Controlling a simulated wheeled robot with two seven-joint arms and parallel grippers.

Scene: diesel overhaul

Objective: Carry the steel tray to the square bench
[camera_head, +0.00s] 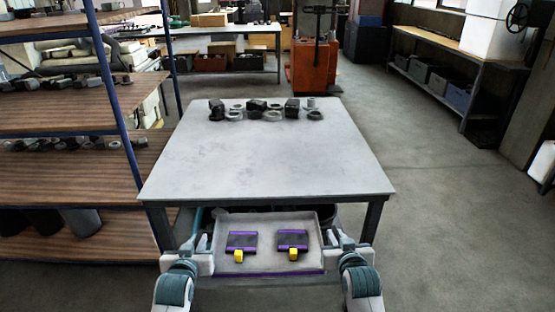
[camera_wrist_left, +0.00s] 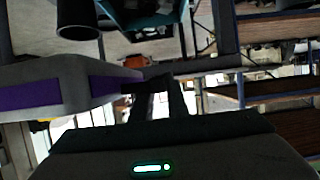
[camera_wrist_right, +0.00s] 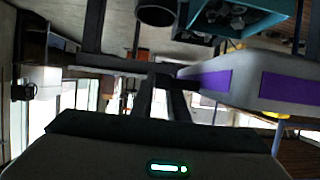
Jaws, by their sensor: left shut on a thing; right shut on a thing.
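The steel tray (camera_head: 270,262) is held level in front of me, at the near edge of the square bench (camera_head: 270,170) and below its top. On the tray lie two dark flat pieces with purple edges, a left one (camera_head: 242,240) and a right one (camera_head: 292,238), each with a yellow tab. My left gripper (camera_head: 207,244) is shut on the tray's left side; the tray's grey and purple side (camera_wrist_left: 60,88) shows in the left wrist view. My right gripper (camera_head: 335,240) is shut on its right side, and the tray's wall (camera_wrist_right: 250,82) shows in the right wrist view.
Several dark and metal parts (camera_head: 265,108) stand along the bench's far edge; its near and middle top is clear. A wooden shelf rack (camera_head: 75,105) stands close on the left. Bins (camera_wrist_right: 240,18) sit under the bench. Open floor (camera_head: 450,220) lies to the right.

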